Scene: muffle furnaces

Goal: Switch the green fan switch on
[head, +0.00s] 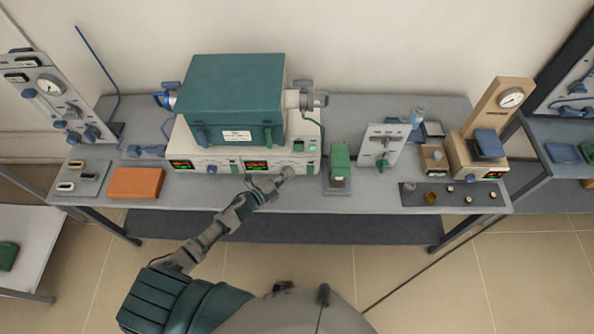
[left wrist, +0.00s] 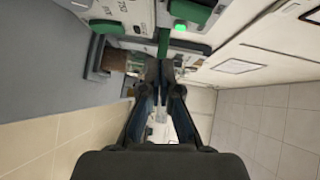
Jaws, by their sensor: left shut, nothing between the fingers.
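A teal muffle furnace (head: 235,90) stands on a pale control base with dark displays (head: 256,166) on its front. A small bright green lit switch (head: 312,148) sits at the right end of the panel; a bright green light also shows in the left wrist view (left wrist: 180,27). My left gripper (head: 286,172) is shut and empty, in front of the panel, below and left of the green switch. In the left wrist view its closed fingertips (left wrist: 166,67) point toward the panel, close to a dark green part (left wrist: 163,42). Contact cannot be told. My right gripper is not in view.
A green-topped device (head: 340,160) and a grey upright panel (head: 381,145) stand right of the furnace. A beige gauge stand (head: 500,105) is farther right. An orange block (head: 135,183) lies at the left. The grey table's front edge (head: 330,208) runs under my left arm.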

